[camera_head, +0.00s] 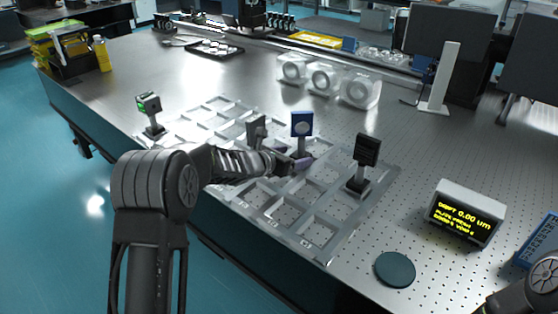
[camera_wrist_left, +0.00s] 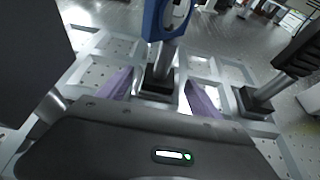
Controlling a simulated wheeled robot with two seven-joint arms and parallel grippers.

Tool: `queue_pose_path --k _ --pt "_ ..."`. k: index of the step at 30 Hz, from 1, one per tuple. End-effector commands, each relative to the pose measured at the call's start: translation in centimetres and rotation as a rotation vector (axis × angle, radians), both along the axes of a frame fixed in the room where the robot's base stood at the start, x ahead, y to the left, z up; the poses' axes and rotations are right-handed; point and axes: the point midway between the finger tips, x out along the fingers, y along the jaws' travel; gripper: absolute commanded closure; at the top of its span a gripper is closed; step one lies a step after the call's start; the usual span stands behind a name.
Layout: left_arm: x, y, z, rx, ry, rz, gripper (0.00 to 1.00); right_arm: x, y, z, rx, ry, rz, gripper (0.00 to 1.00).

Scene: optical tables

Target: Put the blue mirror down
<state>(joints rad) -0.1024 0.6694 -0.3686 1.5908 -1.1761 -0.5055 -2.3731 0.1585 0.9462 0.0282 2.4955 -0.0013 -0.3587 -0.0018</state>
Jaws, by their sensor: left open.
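The blue mirror (camera_head: 302,123) stands upright on its post over the silver grid tray (camera_head: 325,258). In the left wrist view, the blue mirror (camera_wrist_left: 152,22) is cut off at the top, and its dark base (camera_wrist_left: 158,84) sits low at the grid. My left gripper (camera_head: 293,164) is open at the base. In the wrist view its purple fingers (camera_wrist_left: 160,97) are apart, one on each side of the base, with gaps visible. Whether the base rests fully inside a compartment is partly hidden.
A dark mount (camera_head: 367,150) stands right of the blue mirror, a grey mount (camera_head: 256,131) close on its left, and another mount (camera_head: 149,108) at the tray's far left. A display box (camera_head: 466,212) and dark disc (camera_head: 395,269) are at the right. Front tray compartments are empty.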

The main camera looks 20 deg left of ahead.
Motion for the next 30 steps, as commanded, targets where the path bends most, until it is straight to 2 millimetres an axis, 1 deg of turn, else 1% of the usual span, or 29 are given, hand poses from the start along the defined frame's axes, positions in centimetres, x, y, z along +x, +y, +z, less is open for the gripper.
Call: queue_pose_path --k 3,9,13,18,30 --pt "-2.2 0.9 0.9 -0.001 -0.002 0.001 0.26 0.0 0.0 -0.5 0.0 0.0 0.0 0.64" --pt "-5.6 2.3 2.5 -0.001 -0.002 0.002 0.26 0.0 0.0 -0.9 0.0 0.0 0.001 0.64" --pt "-7.1 2.8 3.1 0.0 0.0 0.001 0.26 0.0 0.0 -0.9 0.0 0.0 0.001 0.64" --pt "-7.7 3.0 3.4 0.0 0.001 0.0 0.26 0.0 0.0 -0.9 0.0 0.0 0.001 0.64" --pt "-7.7 3.1 3.4 0.0 0.001 0.0 0.26 0.0 0.0 -0.9 0.0 0.0 0.001 0.64"
